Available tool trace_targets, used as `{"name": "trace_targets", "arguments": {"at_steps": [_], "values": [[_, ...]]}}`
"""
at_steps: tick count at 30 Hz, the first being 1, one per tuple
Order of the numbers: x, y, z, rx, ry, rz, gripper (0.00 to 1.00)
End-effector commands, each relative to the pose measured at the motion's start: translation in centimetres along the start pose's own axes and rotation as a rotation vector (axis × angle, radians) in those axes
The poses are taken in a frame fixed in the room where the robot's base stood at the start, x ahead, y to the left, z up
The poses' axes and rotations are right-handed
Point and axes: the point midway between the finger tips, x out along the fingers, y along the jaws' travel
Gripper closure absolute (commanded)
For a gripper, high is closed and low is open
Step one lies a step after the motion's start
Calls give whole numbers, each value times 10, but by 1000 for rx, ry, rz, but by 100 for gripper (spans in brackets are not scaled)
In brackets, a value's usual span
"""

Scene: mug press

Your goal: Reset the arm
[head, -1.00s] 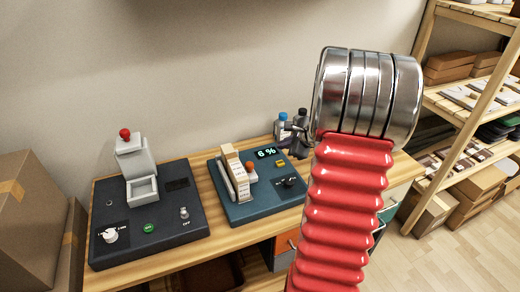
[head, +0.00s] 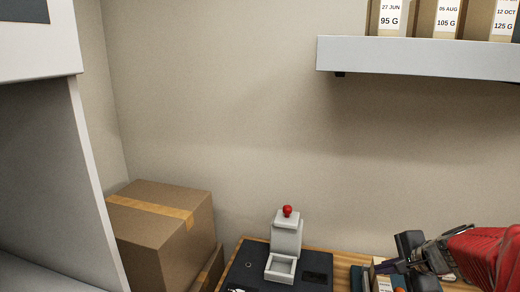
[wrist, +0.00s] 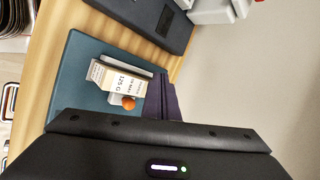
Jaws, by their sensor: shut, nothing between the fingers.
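My gripper (head: 400,266) is at the lower right of the head view, at the end of my red arm. It is shut and holds nothing. In the wrist view its dark fingers (wrist: 164,98) reach over the teal device (wrist: 74,72). A pale box labelled 125 G (wrist: 118,80) stands on that device beside an orange knob (wrist: 128,103). In the head view the box (head: 382,284) is partly visible just left of my gripper. I cannot tell the gap between the fingers and the device.
A dark machine (head: 262,272) with a grey press and red knob (head: 287,211) stands on the wooden table. A cardboard box (head: 160,235) is left of it. A shelf (head: 420,60) with labelled boxes hangs above right. The wall between is clear.

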Motion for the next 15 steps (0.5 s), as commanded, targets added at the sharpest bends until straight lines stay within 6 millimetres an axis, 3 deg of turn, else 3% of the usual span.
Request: {"name": "trace_targets", "arguments": {"at_steps": [1,6,15], "values": [[-6,-1,20,-74,-12,12,100],[-22,8,74,-313,-41,60,100],[-56,39,148,-726,-72,135,100]]}}
